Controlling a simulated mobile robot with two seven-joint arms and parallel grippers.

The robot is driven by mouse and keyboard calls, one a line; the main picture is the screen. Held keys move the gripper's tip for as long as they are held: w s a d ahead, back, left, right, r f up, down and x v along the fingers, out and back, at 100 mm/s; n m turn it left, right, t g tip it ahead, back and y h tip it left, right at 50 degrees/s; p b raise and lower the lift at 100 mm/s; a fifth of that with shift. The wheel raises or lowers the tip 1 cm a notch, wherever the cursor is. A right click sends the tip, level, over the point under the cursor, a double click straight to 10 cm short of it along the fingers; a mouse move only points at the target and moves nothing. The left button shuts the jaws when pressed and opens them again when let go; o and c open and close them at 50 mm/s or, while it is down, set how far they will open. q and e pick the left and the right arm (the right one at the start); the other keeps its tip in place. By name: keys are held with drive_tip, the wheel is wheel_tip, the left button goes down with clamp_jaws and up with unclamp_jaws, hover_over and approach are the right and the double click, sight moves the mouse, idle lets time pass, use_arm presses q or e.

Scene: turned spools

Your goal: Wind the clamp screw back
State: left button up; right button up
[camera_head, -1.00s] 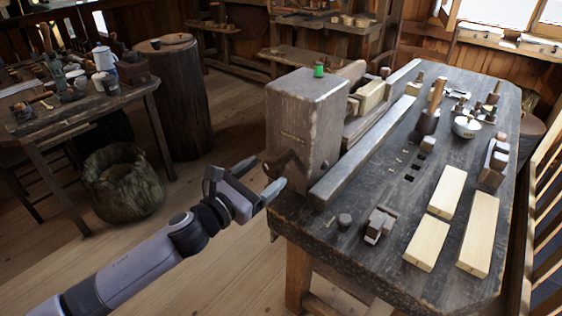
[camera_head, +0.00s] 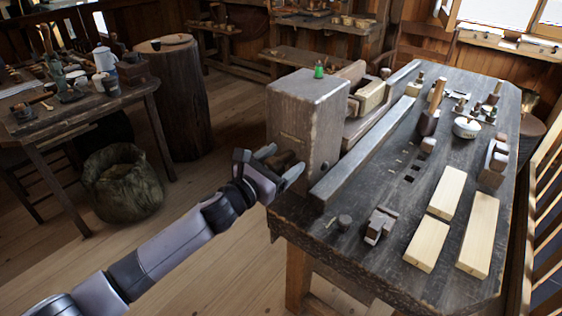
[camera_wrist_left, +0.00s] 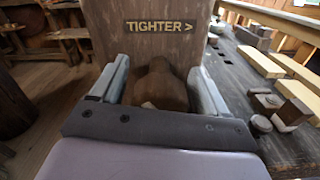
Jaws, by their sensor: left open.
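The clamp screw shows as a dark brown wooden knob (camera_wrist_left: 160,85) on the near face of the large wooden block (camera_head: 306,105) at the bench's left end. In the left wrist view the block's face carries the words "TIGHTER >" above the knob. My left gripper (camera_head: 280,167) is open, with one finger on each side of the knob. Gaps show between the fingers and the knob's upper part; its lower part is hidden behind the gripper's body. In the head view the gripper largely covers the knob. My right gripper is not in view.
The workbench (camera_head: 385,180) holds a long bar (camera_head: 362,150), several pale wood blocks (camera_head: 447,192), a white bowl (camera_head: 466,127) and small tools. A small green object (camera_head: 319,70) sits on the big block. A sack (camera_head: 121,182) stands on the floor at left.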

use_arm(q)
drive_tip(key=c, duration=1)
drive_tip(key=shift+c, duration=0.2)
